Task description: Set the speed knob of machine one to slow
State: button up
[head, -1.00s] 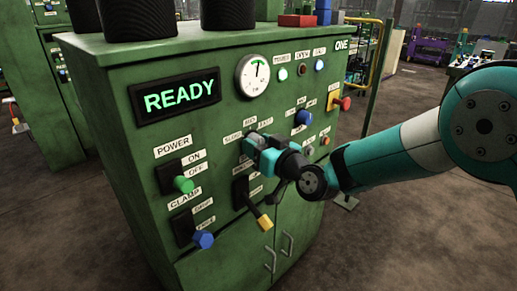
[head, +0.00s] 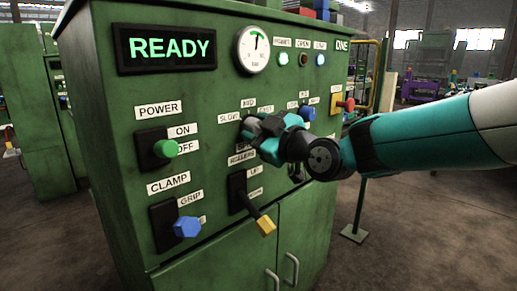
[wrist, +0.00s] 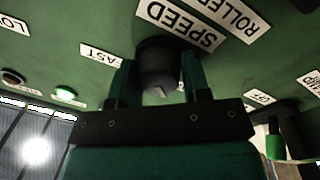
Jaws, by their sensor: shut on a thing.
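The green machine one (head: 300,225) stands before me, marked ONE at its upper right. In the head view my gripper (head: 250,128) reaches the panel below the SLOW, MID and FAST labels and hides most of the knob. A small light mark shows on the knob's face; I cannot tell which setting it points to.
The green power knob (head: 165,148), blue clamp knob (head: 187,227) and yellow-tipped roller lever (head: 264,225) stick out left of and below my gripper. A blue knob (head: 307,112) and red button (head: 346,104) lie to its right. The display (head: 165,48) reads READY.

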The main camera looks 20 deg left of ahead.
jog(key=shift+n+b, duration=0.5)
jog(key=shift+b, duration=0.1)
jog(key=o, duration=0.9)
jog(key=b+v, duration=0.1)
jog(key=v, duration=1.6)
jog(key=shift+s+d+b, duration=0.1)
jog(key=shift+d+b, duration=0.1)
jog(key=shift+b, duration=0.15)
jog(key=shift+f, duration=0.1)
